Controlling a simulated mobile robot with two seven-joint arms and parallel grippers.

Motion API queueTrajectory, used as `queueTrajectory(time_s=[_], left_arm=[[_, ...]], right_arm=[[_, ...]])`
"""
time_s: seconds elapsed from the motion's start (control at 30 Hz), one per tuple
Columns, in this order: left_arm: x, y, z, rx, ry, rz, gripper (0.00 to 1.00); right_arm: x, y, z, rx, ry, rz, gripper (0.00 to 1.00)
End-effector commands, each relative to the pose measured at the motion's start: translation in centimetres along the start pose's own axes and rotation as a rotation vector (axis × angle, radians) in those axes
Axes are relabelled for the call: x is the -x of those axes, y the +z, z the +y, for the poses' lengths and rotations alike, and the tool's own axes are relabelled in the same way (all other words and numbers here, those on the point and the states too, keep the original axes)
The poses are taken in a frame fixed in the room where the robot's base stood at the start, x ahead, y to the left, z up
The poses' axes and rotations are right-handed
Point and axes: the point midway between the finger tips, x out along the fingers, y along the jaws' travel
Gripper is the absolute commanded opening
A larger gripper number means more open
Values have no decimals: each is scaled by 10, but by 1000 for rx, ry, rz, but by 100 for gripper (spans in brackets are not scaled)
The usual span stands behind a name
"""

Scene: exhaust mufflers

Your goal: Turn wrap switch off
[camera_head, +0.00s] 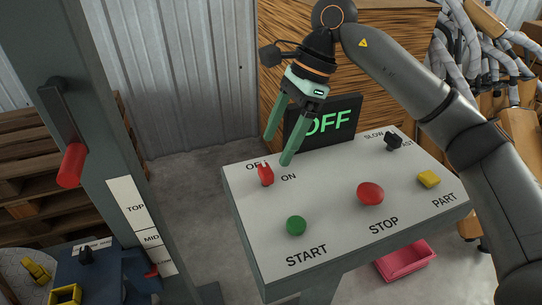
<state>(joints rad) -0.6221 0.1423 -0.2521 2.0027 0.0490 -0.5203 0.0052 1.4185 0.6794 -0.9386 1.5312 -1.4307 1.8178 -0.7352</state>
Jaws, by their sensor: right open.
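The red wrap switch (265,175) sits at the far left of the sloped grey control panel (332,218), between labels that read partly "OF" and "ON". Its pointer tip is towards the "OF" label. A screen (326,124) behind the panel reads "OFF" in green. My right gripper (278,150) is open and empty, with its green fingers pointing down just above and behind the switch. One finger is close to the "ON" label; I cannot tell whether either finger touches the panel. My left gripper is not in view.
The panel also carries a green START button (296,225), a red STOP button (370,193), a yellow PART button (428,179) and a black speed knob (393,142). A post with a red-handled lever (72,165) stands at left. A pink bin (405,260) is below.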

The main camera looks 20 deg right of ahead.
Motion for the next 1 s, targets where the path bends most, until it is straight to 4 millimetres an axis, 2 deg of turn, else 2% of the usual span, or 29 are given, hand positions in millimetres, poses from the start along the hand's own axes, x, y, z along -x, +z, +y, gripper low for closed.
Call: queueTrajectory(time_s=[0.03,0.1,0.33,0.5,1.0], left_arm=[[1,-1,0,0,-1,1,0],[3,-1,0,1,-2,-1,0],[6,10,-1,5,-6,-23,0],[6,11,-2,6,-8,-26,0],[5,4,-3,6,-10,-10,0]], right_arm=[[14,1,-1,-1,-3,0,82],[29,1,-1,-1,-4,0,82],[60,0,0,0,-1,0,82],[66,0,0,1,0,0,82],[66,0,0,1,0,0,82]])
